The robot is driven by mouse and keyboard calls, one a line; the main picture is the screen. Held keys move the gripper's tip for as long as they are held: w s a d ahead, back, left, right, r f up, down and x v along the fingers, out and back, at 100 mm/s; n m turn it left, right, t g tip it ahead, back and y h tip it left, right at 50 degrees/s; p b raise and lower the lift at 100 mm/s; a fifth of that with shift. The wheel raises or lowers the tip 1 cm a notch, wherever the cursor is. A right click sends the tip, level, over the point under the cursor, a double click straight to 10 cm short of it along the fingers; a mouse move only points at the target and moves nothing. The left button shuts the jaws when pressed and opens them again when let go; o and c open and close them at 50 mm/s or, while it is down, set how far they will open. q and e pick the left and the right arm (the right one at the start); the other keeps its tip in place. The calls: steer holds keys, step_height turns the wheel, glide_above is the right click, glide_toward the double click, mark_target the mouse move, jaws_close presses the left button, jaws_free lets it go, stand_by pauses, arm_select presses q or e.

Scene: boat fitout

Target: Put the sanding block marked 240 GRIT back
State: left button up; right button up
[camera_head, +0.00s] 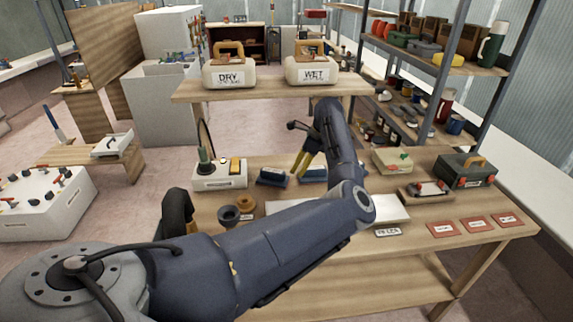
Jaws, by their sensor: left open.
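Two blue blocks stand near the back of the workbench (250,258): a left one (272,177) and a right one (313,175). They may be sanding blocks, but I cannot read a grit mark on either, so I cannot tell which is 240 GRIT. My left arm reaches across the bench, and its gripper (300,170), with yellow and black fingers, points down between the two blocks. It is open. I cannot tell whether a finger touches a block. My arm hides part of the bench behind it. My right gripper is not in view.
A white holder (220,177) with a green item and yellow blocks stands left of the blue blocks. Dark and orange round items (232,213) lie in front. Three red cards (478,224) lie at the right. A green toolbox (466,170) stands behind them. DRY (229,76) and WET (312,74) containers stand on the raised shelf.

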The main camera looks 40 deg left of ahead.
arm_select(q)
steer(key=shift+w+d, duration=0.35)
steer(key=shift+d, duration=0.55)
steer(key=shift+w+d, duration=0.35)
steer(key=shift+d, duration=0.5)
